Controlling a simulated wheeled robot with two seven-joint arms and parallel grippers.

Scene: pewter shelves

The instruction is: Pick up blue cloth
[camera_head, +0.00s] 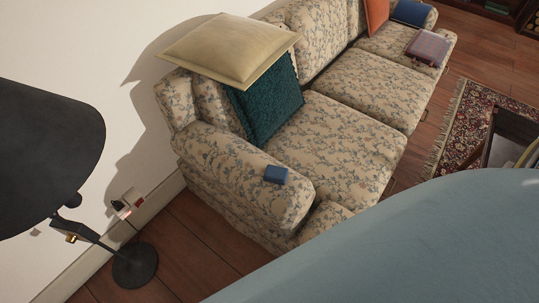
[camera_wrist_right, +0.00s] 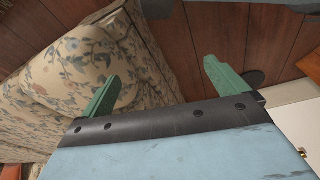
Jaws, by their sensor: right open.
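A small folded blue cloth (camera_head: 276,174) lies on the near armrest of the floral sofa in the head view. My right gripper (camera_wrist_right: 161,72) shows in the right wrist view with its two green fingers wide apart and nothing between them. Sofa fabric is at its left and wooden floor lies beyond the fingers. The blue cloth is not visible in the right wrist view. Neither gripper shows in the head view, so I cannot tell the exact distance from the right gripper to the cloth. A broad blue-grey part of my own arm covers the lower right of the head view.
The floral sofa (camera_head: 350,95) holds a beige cushion (camera_head: 228,48), a dark teal cushion (camera_head: 266,104), an orange cushion (camera_head: 376,14) and a mauve bag-like item (camera_head: 427,48). A black floor lamp (camera_head: 45,150) stands at left. A patterned rug (camera_head: 478,125) lies at right.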

